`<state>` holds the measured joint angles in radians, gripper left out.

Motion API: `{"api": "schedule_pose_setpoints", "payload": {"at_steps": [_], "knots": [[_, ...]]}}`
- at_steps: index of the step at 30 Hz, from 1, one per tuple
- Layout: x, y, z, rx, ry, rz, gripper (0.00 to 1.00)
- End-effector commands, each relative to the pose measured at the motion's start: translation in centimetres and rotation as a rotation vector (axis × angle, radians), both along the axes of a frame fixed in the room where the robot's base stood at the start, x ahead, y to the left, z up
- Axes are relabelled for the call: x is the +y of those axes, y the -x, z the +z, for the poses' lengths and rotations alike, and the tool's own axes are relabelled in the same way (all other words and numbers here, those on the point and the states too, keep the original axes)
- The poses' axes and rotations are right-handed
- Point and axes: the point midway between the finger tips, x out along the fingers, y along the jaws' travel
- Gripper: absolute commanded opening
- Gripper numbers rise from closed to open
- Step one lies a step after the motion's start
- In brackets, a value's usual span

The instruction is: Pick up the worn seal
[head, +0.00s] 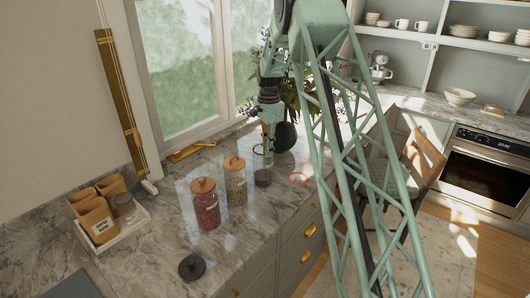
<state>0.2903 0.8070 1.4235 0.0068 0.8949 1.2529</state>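An orange-red ring (298,177), which looks like a seal, lies flat on the marble counter near its front edge. A second, browner ring shape (258,150) shows just left of my gripper's tip. I cannot tell which of them is the worn one. My gripper (268,152) points down over the counter, left of and behind the orange-red ring. A small dark round object (263,177) stands just in front of and below it. The fingers are too small to show whether they are open or shut, or hold anything.
Jars with red contents (206,208) and pale contents (235,185) stand left of my gripper. A dark plant vase (285,136) stands close behind it. A dark lidded item (192,267) and a white tray (110,238) with containers are nearer. The front-middle counter is clear.

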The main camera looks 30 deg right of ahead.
Motion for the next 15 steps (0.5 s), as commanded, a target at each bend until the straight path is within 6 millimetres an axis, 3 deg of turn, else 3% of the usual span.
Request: {"api": "schedule_pose_setpoints", "payload": {"at_steps": [3, 6, 15], "knots": [[0.00, 0.00, 0.01, 0.000, 0.000, 0.000, 0.06], [0.00, 0.00, 0.01, 0.000, 0.000, 0.000, 0.00], [0.00, 0.00, 0.02, 0.000, 0.000, 0.000, 0.00]]}}
